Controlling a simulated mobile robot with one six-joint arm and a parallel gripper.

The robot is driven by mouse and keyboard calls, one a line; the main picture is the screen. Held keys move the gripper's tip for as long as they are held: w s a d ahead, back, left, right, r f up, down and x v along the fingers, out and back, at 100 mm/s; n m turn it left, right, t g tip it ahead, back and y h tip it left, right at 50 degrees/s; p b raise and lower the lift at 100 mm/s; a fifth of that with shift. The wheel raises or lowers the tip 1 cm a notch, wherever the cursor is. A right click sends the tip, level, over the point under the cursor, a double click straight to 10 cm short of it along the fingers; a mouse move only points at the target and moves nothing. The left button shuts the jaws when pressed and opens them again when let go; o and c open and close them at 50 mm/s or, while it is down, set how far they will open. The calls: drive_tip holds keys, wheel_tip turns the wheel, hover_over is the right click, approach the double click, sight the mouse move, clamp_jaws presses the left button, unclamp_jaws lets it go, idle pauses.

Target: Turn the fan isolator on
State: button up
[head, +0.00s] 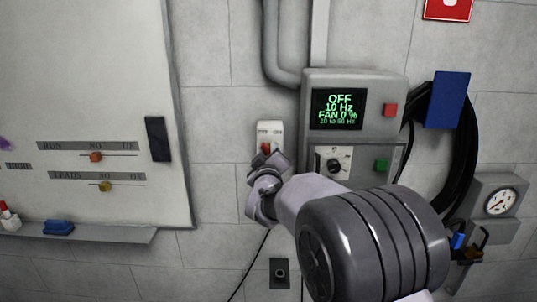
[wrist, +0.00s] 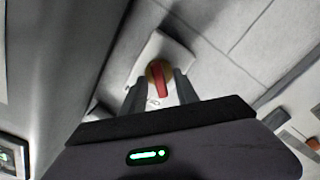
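The fan isolator (head: 270,128) is a small pale box on the wall, left of the grey control box. Its red handle (head: 266,147) is partly hidden by my gripper (head: 264,162) in the head view. In the wrist view the red handle (wrist: 160,82) sits on a round yellowish base on the pale isolator box (wrist: 172,50). My gripper (wrist: 160,88) is open, with its two dark fingers apart and the handle showing between them. I cannot tell whether the fingers touch the handle.
The grey control box (head: 350,85) has a screen (head: 338,109) reading OFF, 10 Hz, FAN 0 %. It has a red button (head: 390,110), a green button (head: 381,165) and a black knob (head: 334,166). A whiteboard (head: 80,80) is left; a conduit (head: 272,50) runs above.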

clamp_jaws()
drive_tip(key=shift+f+m+b, duration=0.1)
drive_tip(key=shift+m+b, duration=0.2)
drive_tip(key=shift+b, duration=0.25)
drive_tip(key=m+b, duration=0.4)
drive_tip(key=m, duration=0.1)
drive_tip(key=m+b, duration=0.4)
drive_tip(key=m, duration=0.2)
drive_tip(key=m+b, duration=0.4)
drive_tip(key=m, duration=0.2)
drive_tip(key=shift+d, duration=0.4)
drive_tip(key=shift+m, duration=0.3)
